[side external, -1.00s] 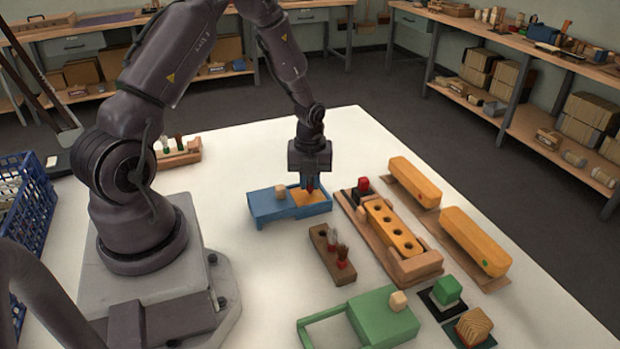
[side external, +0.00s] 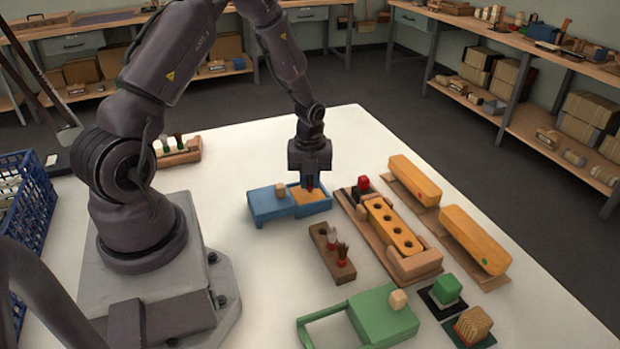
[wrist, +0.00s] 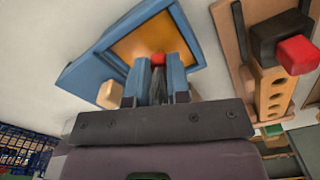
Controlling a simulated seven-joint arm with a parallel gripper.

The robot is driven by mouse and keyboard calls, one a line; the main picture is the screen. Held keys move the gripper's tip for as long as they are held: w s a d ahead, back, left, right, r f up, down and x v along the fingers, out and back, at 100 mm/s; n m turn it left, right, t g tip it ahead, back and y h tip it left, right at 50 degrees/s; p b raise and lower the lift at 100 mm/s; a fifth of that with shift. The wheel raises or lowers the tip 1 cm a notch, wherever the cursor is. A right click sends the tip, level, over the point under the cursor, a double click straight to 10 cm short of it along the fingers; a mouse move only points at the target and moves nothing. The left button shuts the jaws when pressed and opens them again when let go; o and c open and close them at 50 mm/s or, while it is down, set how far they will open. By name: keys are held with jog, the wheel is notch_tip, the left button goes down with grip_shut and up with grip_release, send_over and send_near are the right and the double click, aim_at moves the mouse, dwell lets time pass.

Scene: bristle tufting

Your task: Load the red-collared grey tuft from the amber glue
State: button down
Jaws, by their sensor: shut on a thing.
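My gripper (side external: 310,183) is over the amber glue (side external: 300,199) in the blue tray (side external: 265,209). In the wrist view, its two blue-grey fingers (wrist: 159,82) are shut on a dark grey tuft with a red collar (wrist: 158,60). The collar sits at the fingertips, in front of the amber glue (wrist: 130,45). I cannot tell whether the tuft's lower end touches the glue. A yellow block with several holes (side external: 382,216) lies in a wooden fixture (side external: 421,263) to the right. It also shows in the wrist view (wrist: 272,90).
A brown rack (side external: 342,272) with upright tufts stands in front of the blue tray. A green tray (side external: 383,312) is nearer. Two yellow brush bodies (side external: 415,181) lie right of the fixture. A red block (side external: 363,183) sits at the fixture's far end. A wooden cube (side external: 280,190) sits on the blue tray.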

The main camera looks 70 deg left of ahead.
jog(key=shift+r, duration=3.45)
